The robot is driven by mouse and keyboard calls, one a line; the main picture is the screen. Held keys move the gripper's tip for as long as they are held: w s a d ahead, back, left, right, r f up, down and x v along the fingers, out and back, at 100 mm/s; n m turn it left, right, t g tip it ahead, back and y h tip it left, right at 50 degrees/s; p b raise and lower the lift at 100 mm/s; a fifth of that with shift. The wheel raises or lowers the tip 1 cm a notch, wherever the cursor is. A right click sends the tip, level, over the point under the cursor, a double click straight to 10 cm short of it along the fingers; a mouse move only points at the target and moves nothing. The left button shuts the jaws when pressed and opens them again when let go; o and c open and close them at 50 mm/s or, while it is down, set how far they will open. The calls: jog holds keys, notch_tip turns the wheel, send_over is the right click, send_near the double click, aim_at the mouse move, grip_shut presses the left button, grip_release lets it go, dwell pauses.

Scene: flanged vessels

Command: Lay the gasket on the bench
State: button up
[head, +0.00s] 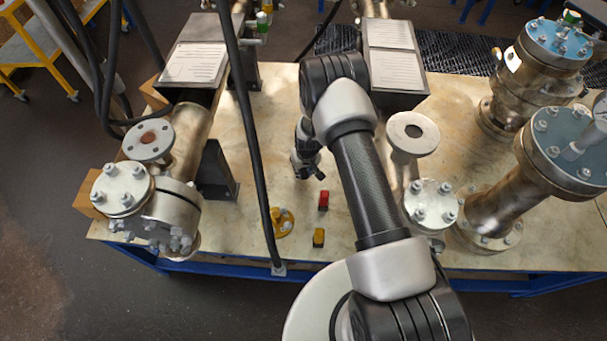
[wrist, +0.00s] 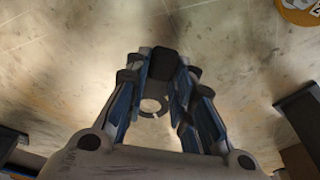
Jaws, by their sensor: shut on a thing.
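My gripper (head: 310,172) hangs above the middle of the bench (head: 265,135), pointing down. In the wrist view my gripper (wrist: 166,72) has its fingers drawn close together, with a dark block between the tips. A thin pale ring, which looks like the gasket (wrist: 143,107), shows between the fingers, with bench surface visible through its hole. How the ring meets the fingertips is hard to make out. In the head view the gasket cannot be made out at the gripper. Bare bench lies under and ahead of the fingers.
A red block (head: 323,201), a yellow block (head: 318,238) and a yellow round part (head: 283,222) lie on the near bench. Flanged vessels stand left (head: 186,145) and right (head: 500,205). A black cable (head: 250,130) crosses the head view left of my gripper.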

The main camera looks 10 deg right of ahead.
jog(key=shift+s+x, duration=0.25)
jog(key=shift+x, duration=0.9)
jog(key=shift+f, duration=0.1)
jog(key=shift+f+b, duration=0.4)
jog(key=shift+b, duration=0.3)
jog(key=shift+f, duration=0.25)
jog(key=o, duration=0.9)
jog(key=shift+r, duration=0.1)
